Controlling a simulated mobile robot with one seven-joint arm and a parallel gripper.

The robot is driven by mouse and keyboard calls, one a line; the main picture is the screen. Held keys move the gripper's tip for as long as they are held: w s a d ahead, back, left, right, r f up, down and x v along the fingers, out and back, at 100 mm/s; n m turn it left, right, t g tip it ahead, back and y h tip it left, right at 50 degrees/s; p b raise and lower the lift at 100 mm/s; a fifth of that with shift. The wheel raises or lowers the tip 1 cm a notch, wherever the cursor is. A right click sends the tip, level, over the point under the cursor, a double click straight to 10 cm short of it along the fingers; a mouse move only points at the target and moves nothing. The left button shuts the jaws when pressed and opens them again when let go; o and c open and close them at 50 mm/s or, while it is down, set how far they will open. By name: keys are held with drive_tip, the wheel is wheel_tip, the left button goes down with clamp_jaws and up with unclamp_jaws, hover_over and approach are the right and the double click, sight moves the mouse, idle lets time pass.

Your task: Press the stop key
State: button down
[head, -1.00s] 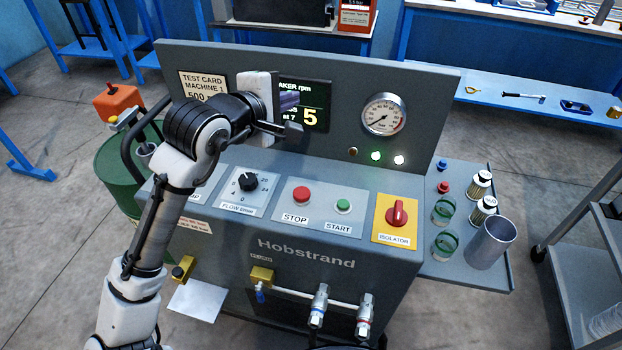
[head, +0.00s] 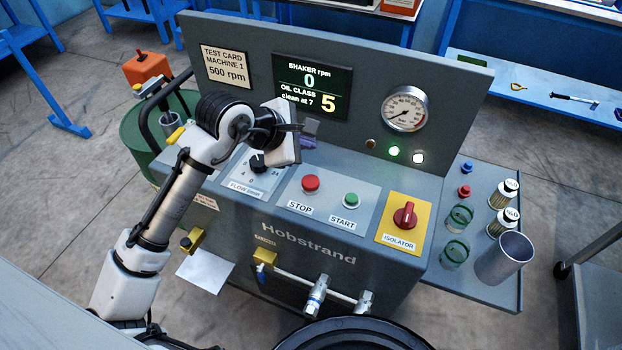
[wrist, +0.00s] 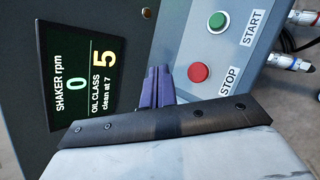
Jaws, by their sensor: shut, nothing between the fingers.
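The red stop key (head: 311,184) sits on the light panel above the STOP label, left of the green start key (head: 351,200). Both show in the wrist view, the red stop key (wrist: 198,72) just right of the purple fingertips and the start key (wrist: 217,21) above it. My gripper (head: 310,130) is shut and empty. In the head view it is above the panel, up and behind the stop key, near the display's lower edge. In the wrist view my gripper (wrist: 157,88) appears beside the stop key, apart in the picture; the height gap is hard to tell.
The display (head: 312,87) reads shaker 0 rpm and oil class 5. A flow knob (head: 257,162) lies left of the stop key, a red isolator switch (head: 405,215) right of start. A gauge (head: 405,109) and lit lamps (head: 394,151) are behind. A right shelf (head: 482,284) holds jars and a cup.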

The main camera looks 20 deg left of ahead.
drive_tip(key=b, duration=0.7)
hover_over(306, 183)
wheel_tip(306, 183, down, 8)
drive_tip(key=shift+f, duration=0.4)
idle(1.4)
drive_tip(key=shift+f+b, duration=0.4)
drive_tip(key=shift+f+b, duration=0.3)
drive_tip(key=shift+f, duration=0.2)
idle(0.5)
drive_tip(key=shift+r, duration=0.1)
drive_tip(key=shift+r+p, duration=0.8)
drive_tip(key=shift+p, duration=0.1)
